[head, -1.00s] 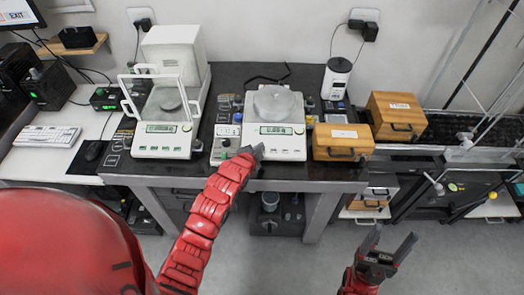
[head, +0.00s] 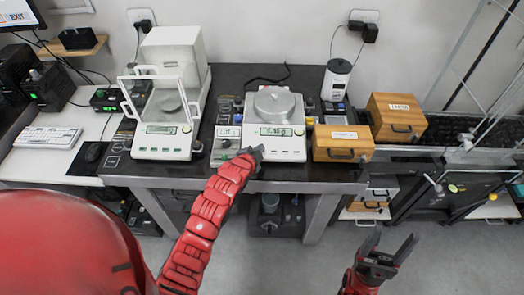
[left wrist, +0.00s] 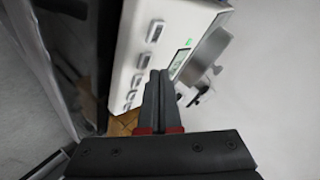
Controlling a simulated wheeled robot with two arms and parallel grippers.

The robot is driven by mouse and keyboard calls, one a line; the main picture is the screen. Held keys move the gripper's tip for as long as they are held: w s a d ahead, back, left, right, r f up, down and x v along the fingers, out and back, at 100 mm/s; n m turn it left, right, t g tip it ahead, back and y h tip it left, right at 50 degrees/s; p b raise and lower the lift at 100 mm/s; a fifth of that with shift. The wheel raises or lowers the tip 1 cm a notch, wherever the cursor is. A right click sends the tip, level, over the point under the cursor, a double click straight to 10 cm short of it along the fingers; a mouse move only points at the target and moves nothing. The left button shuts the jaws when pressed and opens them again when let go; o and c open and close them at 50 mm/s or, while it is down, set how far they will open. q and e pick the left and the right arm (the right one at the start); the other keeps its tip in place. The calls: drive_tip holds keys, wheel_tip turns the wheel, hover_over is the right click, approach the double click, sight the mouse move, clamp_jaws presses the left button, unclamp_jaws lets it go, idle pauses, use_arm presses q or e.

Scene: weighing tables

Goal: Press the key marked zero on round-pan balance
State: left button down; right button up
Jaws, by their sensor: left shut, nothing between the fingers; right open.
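The round-pan balance (head: 282,148) is white, with a round metal pan (head: 273,102) and a front display (head: 276,131). It stands on the dark weighing table. In the left wrist view, its front panel (left wrist: 166,22) shows several grey keys (left wrist: 155,32) beside the greenish display (left wrist: 180,58); their markings are too small to read. My left gripper (head: 257,152) is shut and empty at the balance's front left corner. In the wrist view its fingertips (left wrist: 159,74) overlap the panel edge near the keys; I cannot tell whether they touch. My right gripper (head: 388,242) is open and empty, in front of the table.
A second balance with a glass shield (head: 163,140) stands to the left, with small control boxes (head: 226,132) between the two. Wooden boxes (head: 342,146) stand close on the right. A cable lies behind on the dark tabletop (head: 235,75).

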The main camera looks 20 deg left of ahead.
idle(0.8)
use_arm(q)
drive_tip(key=shift+w+f+b, duration=0.15)
drive_tip(key=shift+f+b, duration=0.25)
drive_tip(key=shift+b, duration=0.1)
drive_tip(key=shift+w+f+b, duration=0.1)
drive_tip(key=shift+f+b, duration=0.3)
idle(0.5)
drive_tip(key=shift+r, duration=0.1)
drive_tip(key=shift+s+r, duration=0.25)
drive_tip(key=shift+r, duration=0.4)
drive_tip(key=shift+r+p, duration=0.1)
drive_tip(key=shift+p, duration=0.2)
drive_tip(key=r+p, duration=0.1)
drive_tip(key=r, duration=0.1)
drive_tip(key=s+r+p, duration=0.1)
drive_tip(key=r, duration=0.1)
drive_tip(key=shift+s+d+r, duration=0.2)
drive_tip(key=shift+r, duration=0.15)
idle(0.6)
